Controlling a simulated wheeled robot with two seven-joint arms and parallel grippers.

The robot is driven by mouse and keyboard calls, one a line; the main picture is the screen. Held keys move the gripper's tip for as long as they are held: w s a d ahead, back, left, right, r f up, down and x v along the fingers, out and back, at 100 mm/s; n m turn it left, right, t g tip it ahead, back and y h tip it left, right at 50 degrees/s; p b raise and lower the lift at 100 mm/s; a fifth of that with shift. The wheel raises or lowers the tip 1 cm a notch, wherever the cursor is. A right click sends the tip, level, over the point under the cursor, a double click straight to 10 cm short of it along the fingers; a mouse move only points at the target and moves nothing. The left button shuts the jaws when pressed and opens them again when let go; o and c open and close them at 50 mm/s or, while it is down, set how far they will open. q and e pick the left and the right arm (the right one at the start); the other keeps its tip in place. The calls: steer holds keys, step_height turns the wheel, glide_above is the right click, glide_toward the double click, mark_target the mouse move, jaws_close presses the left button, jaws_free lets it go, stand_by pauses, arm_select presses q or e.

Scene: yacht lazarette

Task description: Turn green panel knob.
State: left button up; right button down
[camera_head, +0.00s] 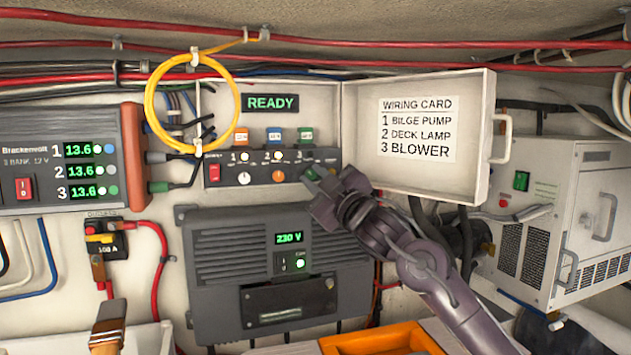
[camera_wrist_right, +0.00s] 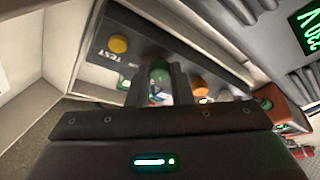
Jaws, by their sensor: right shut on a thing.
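The small dark switch panel (camera_head: 262,168) sits at the back, under a lit READY display (camera_head: 271,103). Its white knob (camera_head: 244,178) and orange knob (camera_head: 278,176) show plainly. The green knob (camera_wrist_right: 160,68) is at the panel's right end and shows between my fingers in the right wrist view. My right gripper (camera_head: 309,174) reaches in from the lower right and is shut on the green knob. The orange knob also shows beside the fingers in the wrist view (camera_wrist_right: 199,86). My left gripper is not in view.
An open white door (camera_head: 420,180) with a wiring card (camera_head: 418,130) stands just right of the panel. A grey 230 V unit (camera_head: 275,265) is below. A yellow cable loop (camera_head: 150,105) hangs at the left. A white machine (camera_head: 565,215) stands at right.

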steer(key=shift+n+g, duration=0.4)
steer(key=shift+n, duration=0.3)
steer(key=c, duration=1.3)
jaws_free()
steer(key=shift+s+d+f, duration=0.15)
steer(key=b+v, duration=0.4)
steer(key=v, duration=0.3)
